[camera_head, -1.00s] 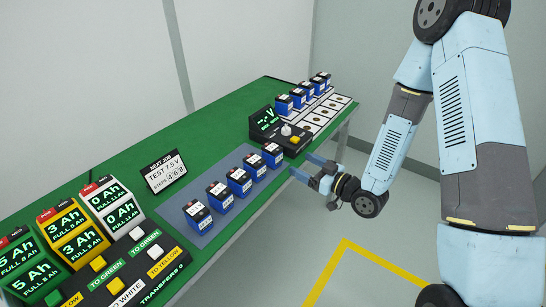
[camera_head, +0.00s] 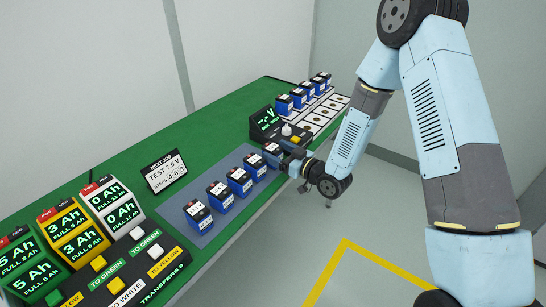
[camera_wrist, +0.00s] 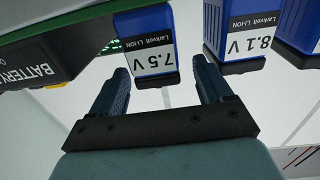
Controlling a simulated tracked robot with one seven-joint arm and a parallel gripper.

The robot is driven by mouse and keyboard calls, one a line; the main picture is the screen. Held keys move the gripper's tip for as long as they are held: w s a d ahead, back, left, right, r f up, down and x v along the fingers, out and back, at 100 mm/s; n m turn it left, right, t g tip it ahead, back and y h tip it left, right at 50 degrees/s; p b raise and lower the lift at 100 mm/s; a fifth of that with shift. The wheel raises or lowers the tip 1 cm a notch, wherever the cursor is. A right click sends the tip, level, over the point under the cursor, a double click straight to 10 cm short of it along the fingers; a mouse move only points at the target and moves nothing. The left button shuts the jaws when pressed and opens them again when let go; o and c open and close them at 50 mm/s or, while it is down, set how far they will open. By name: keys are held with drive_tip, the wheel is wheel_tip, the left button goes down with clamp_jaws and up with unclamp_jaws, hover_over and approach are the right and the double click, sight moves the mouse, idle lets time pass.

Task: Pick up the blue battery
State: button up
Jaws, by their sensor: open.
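Several blue batteries with dark tops stand in a row on a grey mat (camera_head: 187,214). My open gripper (camera_head: 283,152) is at the far end of that row, at the last blue battery (camera_head: 271,149), partly covering it. In the wrist view this battery (camera_wrist: 147,27) reads 7.5 V and its near end shows between the two fingertips of my gripper (camera_wrist: 164,74). A gap shows on each side, wider on the right. A neighbouring blue battery (camera_wrist: 229,20) reading 8.1 V is just beyond the right finger. A sign (camera_head: 164,172) reads TEST 7.5 V.
A black tester (camera_head: 266,122) with a knob and a yellow button stands just beyond the last battery; its edge (camera_wrist: 36,68) is near the left finger. Coloured chargers (camera_head: 75,232) stand at the near left.

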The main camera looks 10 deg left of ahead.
sight(265, 145)
drive_tip(key=shift+x, duration=1.5)
drive_tip(key=shift+w, duration=0.1)
drive_tip(key=shift+d, duration=0.1)
drive_tip(key=c, duration=1.3)
